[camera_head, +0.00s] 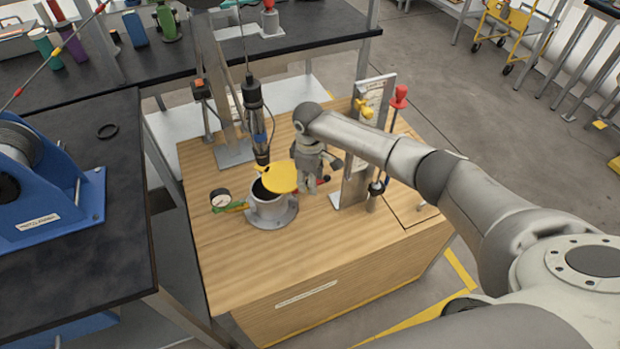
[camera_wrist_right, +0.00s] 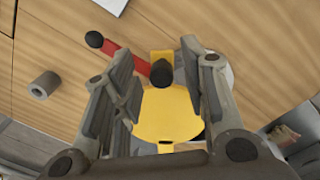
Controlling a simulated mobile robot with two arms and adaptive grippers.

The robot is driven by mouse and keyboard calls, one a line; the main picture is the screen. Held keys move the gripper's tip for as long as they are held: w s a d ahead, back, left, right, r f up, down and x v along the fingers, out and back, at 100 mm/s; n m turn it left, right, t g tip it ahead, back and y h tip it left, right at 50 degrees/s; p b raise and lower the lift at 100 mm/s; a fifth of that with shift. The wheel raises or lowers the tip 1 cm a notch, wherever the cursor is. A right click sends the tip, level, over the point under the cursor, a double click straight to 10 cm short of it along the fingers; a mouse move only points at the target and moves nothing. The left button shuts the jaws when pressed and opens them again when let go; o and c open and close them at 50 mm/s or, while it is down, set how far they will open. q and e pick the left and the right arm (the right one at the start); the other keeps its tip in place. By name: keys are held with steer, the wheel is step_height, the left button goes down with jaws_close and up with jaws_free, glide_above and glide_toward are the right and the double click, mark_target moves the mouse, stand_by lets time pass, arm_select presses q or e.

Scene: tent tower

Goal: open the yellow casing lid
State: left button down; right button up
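The yellow lid (camera_head: 281,177) lies at the top of the grey flanged casing (camera_head: 272,212) on the wooden bench top. It looks raised and offset to the right, with a dark opening showing at its left. My right gripper (camera_wrist_right: 158,58) is open, one finger on each side of the knob; contact cannot be told. In the head view my right gripper (camera_head: 310,172) is beside the lid. My left gripper is out of view.
A red lever (camera_wrist_right: 127,57) is close to the fingers. A gauge (camera_head: 220,199) with a green handle is left of the casing. A hanging black tool (camera_head: 256,120) is just behind it. An upright metal panel (camera_head: 358,160) stands to the right. The front bench top is clear.

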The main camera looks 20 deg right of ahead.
steer(key=shift+a+r, duration=0.1)
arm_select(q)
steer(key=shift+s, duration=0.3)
arm_select(e)
step_height(320, 180, up, 12)
steer(key=shift+s+a, duration=0.15)
steer(key=shift+c, duration=0.2)
